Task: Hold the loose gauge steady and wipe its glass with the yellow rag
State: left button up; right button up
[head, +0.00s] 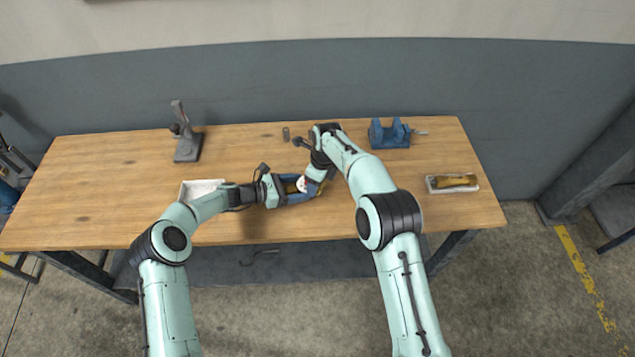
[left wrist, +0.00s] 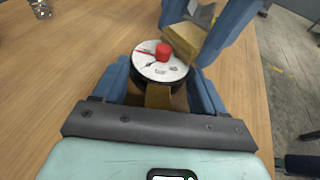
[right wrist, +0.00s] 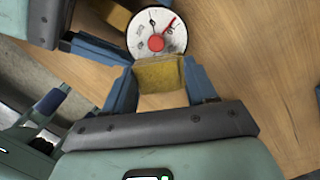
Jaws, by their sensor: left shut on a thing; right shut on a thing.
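The loose gauge has a white dial, a dark rim, a red knob in the middle and a red mark; it shows in the head view (head: 302,185), left wrist view (left wrist: 153,70) and right wrist view (right wrist: 147,28). My left gripper (head: 290,189) is shut on the gauge, its blue fingers (left wrist: 160,92) on both sides of the brass fitting below the dial. My right gripper (right wrist: 160,84) is shut on the yellow rag (right wrist: 160,76), folded into a block. The rag (left wrist: 183,42) is at the dial's edge; I cannot tell if it touches the glass.
A white tray (head: 188,192) is behind my left forearm. A grey stand (head: 188,148) is at the back left, a small metal cylinder (head: 286,134) at the back middle, a blue cradle (head: 389,136) at the back right. A tray (head: 432,186) holding a yellow-brown thing is right. The far left table is clear.

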jog(key=shift+w+d+f, duration=0.1)
jog(key=shift+d+f, duration=0.2)
jog(key=shift+f, duration=0.1)
jog(key=shift+s, duration=0.55)
jog(key=shift+a, duration=0.1)
jog(key=shift+w+r, duration=0.1)
jog(key=shift+w, duration=0.4)
jog(key=shift+d, duration=0.2)
jog(key=shift+s+a, duration=0.1)
